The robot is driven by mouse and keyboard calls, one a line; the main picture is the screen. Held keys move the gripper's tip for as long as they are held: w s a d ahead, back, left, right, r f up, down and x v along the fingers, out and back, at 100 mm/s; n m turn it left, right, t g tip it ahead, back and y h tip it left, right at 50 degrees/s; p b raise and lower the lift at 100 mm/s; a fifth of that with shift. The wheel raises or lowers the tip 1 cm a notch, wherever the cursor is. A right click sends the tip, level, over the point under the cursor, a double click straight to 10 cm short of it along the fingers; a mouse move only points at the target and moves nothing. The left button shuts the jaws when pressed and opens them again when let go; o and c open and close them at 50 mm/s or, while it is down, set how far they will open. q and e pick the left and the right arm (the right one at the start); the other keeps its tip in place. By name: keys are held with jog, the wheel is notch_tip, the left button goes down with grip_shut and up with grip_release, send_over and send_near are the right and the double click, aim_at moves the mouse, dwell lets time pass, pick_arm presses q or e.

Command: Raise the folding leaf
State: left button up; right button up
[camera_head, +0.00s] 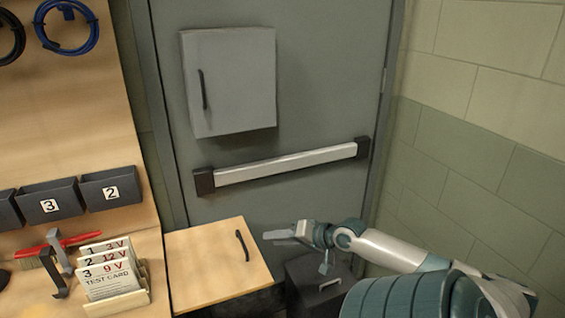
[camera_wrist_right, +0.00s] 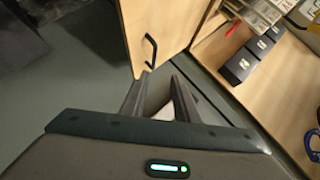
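The folding leaf (camera_head: 210,265) is a light wooden panel at the right end of the workbench, with a dark bar handle (camera_head: 242,245) near its right edge. I cannot tell its exact tilt. In the right wrist view the leaf (camera_wrist_right: 165,25) and its handle (camera_wrist_right: 150,50) show just beyond the fingertips. My right gripper (camera_head: 278,237) is to the right of the handle, apart from it in the head view. In the right wrist view the right gripper (camera_wrist_right: 160,78) has a gap between its fingers and holds nothing. My left gripper is not in view.
The workbench (camera_head: 155,280) at left carries test cards (camera_head: 108,268), a red tool (camera_head: 60,243) and dark brackets. Numbered bins (camera_head: 110,187) hang above. Behind are a grey door with a push bar (camera_head: 285,164) and a grey cabinet (camera_head: 230,80). A dark box (camera_head: 318,285) stands below my right arm.

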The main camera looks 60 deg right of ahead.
jog(key=shift+v, duration=0.95)
jog(key=s+d+f+g+h, duration=0.1)
jog(key=s+f, duration=0.3)
jog(key=f, duration=0.6)
jog(key=s+d+f+g+h+b, duration=0.15)
jog(key=s+f, duration=0.25)
jog(key=f, duration=0.6)
jog(key=s+d+f+g+h, duration=0.1)
jog(key=s+f+g, duration=0.15)
jog(key=f, duration=0.75)
jog(key=s+a+f+n+g, duration=0.15)
jog(key=s+a+f, duration=0.3)
jog(key=f, duration=0.45)
jog(key=s+a+f+n+g, duration=0.1)
jog(key=s+a+f+n, duration=0.1)
jog(key=s+a+f, duration=0.45)
jog(key=s+a+f+n+g+y, duration=0.1)
jog(key=s+a+f+n, duration=0.2)
jog(key=a, duration=0.6)
jog(key=s+a+f+n+g+y+b, duration=0.1)
jog(key=s+a+f+n, duration=0.2)
jog(key=s+a+f, duration=0.4)
jog(key=s+a+f+n+g+y+b, duration=0.1)
jog(key=s+a+f+n, duration=0.3)
jog(key=a+f, duration=0.6)
jog(key=shift+s+a+f+g, duration=0.2)
jog(key=shift+s+a+g, duration=0.25)
jog(key=shift+s, duration=0.1)
